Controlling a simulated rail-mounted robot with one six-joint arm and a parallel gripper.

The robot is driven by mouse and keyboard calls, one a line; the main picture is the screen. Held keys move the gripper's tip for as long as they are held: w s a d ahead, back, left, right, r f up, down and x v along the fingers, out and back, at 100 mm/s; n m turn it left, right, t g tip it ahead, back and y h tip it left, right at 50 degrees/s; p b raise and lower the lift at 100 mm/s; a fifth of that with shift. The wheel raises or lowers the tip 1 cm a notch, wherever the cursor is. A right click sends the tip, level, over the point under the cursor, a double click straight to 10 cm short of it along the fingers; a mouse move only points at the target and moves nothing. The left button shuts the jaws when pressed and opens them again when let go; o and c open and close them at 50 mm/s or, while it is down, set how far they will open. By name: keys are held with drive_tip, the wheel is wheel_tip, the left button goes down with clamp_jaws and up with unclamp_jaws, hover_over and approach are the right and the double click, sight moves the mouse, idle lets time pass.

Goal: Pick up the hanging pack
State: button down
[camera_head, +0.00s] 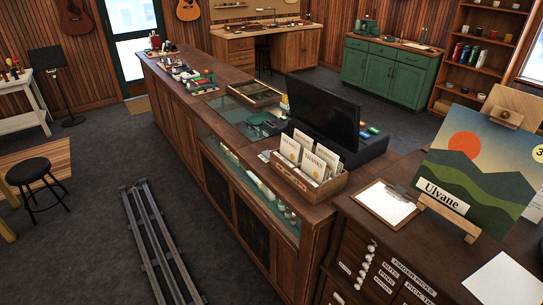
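I cannot make out a hanging pack for certain in the head view. Small colourful goods (192,76) lie on the far part of the long wooden counter (160,68), too small to identify. Dark green items (264,122) lie on the counter's glass part, beside an open wooden tray (254,93). A wooden box (309,180) of upright cards stands at the near end, in front of a black monitor (323,108). My gripper is not in view.
A drawer cabinet (378,261) at the right bears a clipboard (387,203) and a landscape picture (480,165) marked "Ulvane". A black stool (29,173) stands at the left. A metal rail track (152,240) runs along the floor. A green cabinet (382,72) stands at the back.

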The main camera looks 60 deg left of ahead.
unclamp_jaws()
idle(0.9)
